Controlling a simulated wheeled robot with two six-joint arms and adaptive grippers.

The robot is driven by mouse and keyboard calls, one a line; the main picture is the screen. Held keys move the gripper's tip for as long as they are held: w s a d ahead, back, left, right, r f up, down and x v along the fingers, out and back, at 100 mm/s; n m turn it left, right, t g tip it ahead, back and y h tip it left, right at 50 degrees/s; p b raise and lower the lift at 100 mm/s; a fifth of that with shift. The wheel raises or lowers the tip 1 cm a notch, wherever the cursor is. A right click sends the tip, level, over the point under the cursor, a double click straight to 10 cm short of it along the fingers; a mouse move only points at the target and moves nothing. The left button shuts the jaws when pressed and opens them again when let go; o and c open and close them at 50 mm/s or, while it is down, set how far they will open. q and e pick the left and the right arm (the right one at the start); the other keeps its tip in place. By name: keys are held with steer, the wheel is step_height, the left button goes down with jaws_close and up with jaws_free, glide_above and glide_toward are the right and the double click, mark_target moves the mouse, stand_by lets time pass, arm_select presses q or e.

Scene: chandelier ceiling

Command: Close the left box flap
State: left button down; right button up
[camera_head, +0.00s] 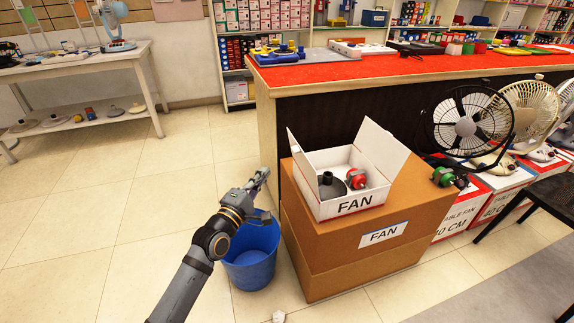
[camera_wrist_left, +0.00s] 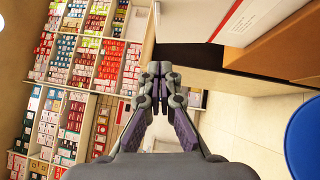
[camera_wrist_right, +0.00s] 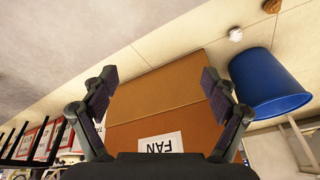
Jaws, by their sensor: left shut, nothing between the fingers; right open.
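The white open-topped box marked FAN (camera_head: 342,206) stands on a large brown carton. Its left flap (camera_head: 299,163) stands up on the left side, and its right flap (camera_head: 381,149) also stands up. A red item (camera_head: 356,179) and a dark grey item (camera_head: 331,186) lie inside. My left gripper (camera_head: 259,179) is shut and empty, to the left of the left flap and apart from it. It also shows shut in the left wrist view (camera_wrist_left: 160,70), with part of the white box (camera_wrist_left: 252,18) at upper right. My right gripper (camera_wrist_right: 160,77) is open and empty, facing the brown carton.
The brown carton (camera_head: 325,253) stands beside the red-topped counter (camera_head: 375,70). A blue bucket (camera_head: 250,268) stands on the floor below my left arm. Fans (camera_head: 467,125) and a green-and-black item (camera_head: 447,178) are to the right. Open tiled floor lies at left.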

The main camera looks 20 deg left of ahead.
arm_select(q)
steer(key=w+d+r+b, duration=0.1)
steer(key=w+d+b, duration=0.2)
steer(key=w, duration=0.4)
steer(key=shift+w+d+r, duration=0.2)
steer(key=shift+w+d, duration=0.2)
steer(key=shift+d, duration=0.25)
arm_select(e)
steer(key=w+r+t, duration=0.2)
steer(key=w+t, duration=0.3)
steer(key=w, duration=0.3)
steer(key=shift+w+a+r+t, duration=0.15)
steer(key=shift+r+t, duration=0.15)
steer(key=shift+t, duration=0.1)
steer(key=shift+f, duration=0.1)
